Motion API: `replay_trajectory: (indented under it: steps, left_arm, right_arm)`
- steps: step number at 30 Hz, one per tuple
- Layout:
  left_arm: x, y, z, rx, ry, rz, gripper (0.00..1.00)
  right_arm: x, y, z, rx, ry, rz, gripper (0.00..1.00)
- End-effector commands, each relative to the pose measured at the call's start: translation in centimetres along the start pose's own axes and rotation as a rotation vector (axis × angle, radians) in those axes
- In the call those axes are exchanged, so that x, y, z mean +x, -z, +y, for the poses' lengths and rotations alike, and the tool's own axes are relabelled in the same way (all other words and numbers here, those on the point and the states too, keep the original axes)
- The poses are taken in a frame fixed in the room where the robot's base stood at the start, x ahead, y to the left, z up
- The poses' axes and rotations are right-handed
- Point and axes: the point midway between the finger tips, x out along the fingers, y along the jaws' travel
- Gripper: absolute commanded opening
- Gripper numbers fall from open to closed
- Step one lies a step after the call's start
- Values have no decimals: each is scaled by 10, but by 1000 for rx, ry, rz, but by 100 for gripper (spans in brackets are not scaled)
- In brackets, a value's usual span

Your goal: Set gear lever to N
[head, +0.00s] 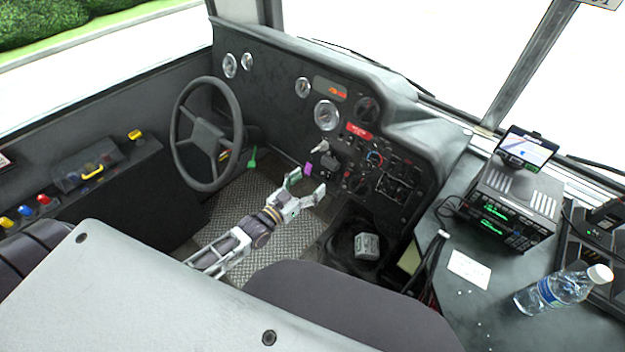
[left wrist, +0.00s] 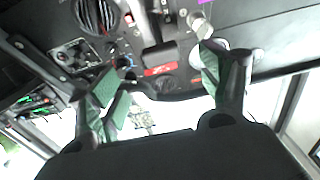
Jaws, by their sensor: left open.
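My left gripper (head: 306,183) is open and empty, reaching toward the lower dashboard right of the steering wheel. In the left wrist view its two green-padded fingers (left wrist: 155,72) are spread apart. What looks like the gear lever, a small black lever (head: 330,161), stands on the dashboard just beyond the fingertips. In the left wrist view the black lever (left wrist: 158,52) appears between the fingers, farther off, with no visible contact. I cannot read its position marks. My right gripper is not in view.
The steering wheel (head: 207,134) is left of my arm. A key (head: 320,146), a purple tag (head: 308,168) and a red label (head: 359,131) are near the lever. Seats are in front.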

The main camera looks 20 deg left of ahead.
Motion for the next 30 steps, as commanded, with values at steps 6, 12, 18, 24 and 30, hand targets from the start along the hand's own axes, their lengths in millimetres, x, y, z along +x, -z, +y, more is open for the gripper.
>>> replay_trajectory:
  steps: [6,12,18,24,30]
  left_arm:
    - [-8,0,0,0,0,0,79]
    - [-9,1,0,0,0,0,79]
    - [-9,0,0,0,0,0,79]
    - [-9,0,0,0,0,0,79]
    - [-10,-10,-4,2,11,-29,79]
  right_arm:
    - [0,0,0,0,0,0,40]
    - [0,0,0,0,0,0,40]
    - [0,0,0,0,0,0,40]
    - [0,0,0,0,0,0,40]
    - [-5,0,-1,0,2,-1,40]
